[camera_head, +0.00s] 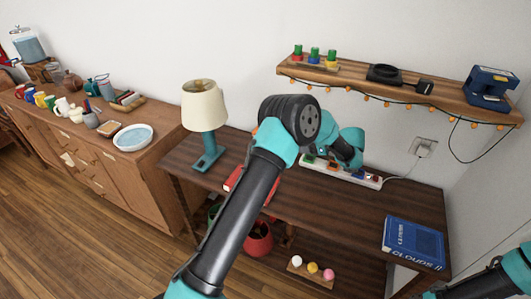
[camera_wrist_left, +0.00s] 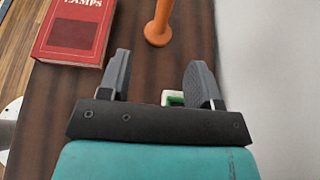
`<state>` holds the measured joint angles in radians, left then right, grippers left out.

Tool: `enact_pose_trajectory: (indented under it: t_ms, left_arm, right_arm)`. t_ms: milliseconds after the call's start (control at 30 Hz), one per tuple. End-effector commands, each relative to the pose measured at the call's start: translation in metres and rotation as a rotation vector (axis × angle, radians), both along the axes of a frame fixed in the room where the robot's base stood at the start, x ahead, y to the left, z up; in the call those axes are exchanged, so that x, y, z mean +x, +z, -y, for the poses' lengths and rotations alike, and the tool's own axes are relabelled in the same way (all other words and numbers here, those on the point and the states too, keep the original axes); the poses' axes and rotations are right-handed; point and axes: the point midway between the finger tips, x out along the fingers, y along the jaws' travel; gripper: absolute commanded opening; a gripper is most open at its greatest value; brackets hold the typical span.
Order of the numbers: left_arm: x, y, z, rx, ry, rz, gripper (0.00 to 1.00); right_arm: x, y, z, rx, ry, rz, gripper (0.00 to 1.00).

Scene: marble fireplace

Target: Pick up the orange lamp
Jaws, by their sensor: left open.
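The orange lamp (camera_wrist_left: 158,30) shows in the left wrist view as an orange stem on a round base, standing on the dark table; its upper part is out of frame. In the head view my left arm hides nearly all of it. My left gripper (camera_wrist_left: 160,68) is open and empty, its two fingers pointing toward the lamp. The base stands just beyond the fingertips, between their lines and apart from them. In the head view the fingers are hidden behind the arm. Only a link of my right arm shows at the lower right; its gripper is out of view.
A red book (camera_wrist_left: 75,30) lies left of the lamp. A teal lamp with a cream shade (camera_head: 205,105) stands at the table's left end. A power strip (camera_head: 367,178) runs along the back, below a wall shelf (camera_head: 400,88). A blue book (camera_head: 413,243) lies at right.

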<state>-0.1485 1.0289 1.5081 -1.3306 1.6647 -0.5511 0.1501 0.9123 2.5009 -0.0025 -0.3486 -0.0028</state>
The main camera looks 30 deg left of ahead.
Motion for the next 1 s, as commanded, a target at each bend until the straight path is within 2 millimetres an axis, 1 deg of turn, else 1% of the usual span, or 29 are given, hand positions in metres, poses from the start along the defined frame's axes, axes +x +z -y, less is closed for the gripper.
enact_pose_trajectory:
  t_ms: [100,333,467,567,1000]
  left_arm:
    - [0.004,0.004,-0.001,0.017,-0.01,0.001,0.58]
    - [0.003,0.003,-0.001,0.015,-0.009,0.002,0.58]
    - [0.003,0.001,-0.006,0.014,-0.007,0.002,0.58]
    - [0.002,-0.003,-0.017,0.013,-0.006,0.001,0.58]
    - [-0.006,-0.032,-0.085,0.013,-0.006,0.0,0.58]
  right_arm:
    - [0.0,0.0,0.0,0.0,0.0,0.0,0.43]
    - [0.0,0.0,0.0,0.0,0.0,0.0,0.43]
    - [0.0,0.0,0.0,0.0,0.0,0.0,0.43]
    - [0.0,0.0,0.0,0.0,0.0,0.0,0.43]
    - [0.0,0.0,0.0,0.0,0.0,0.0,0.43]
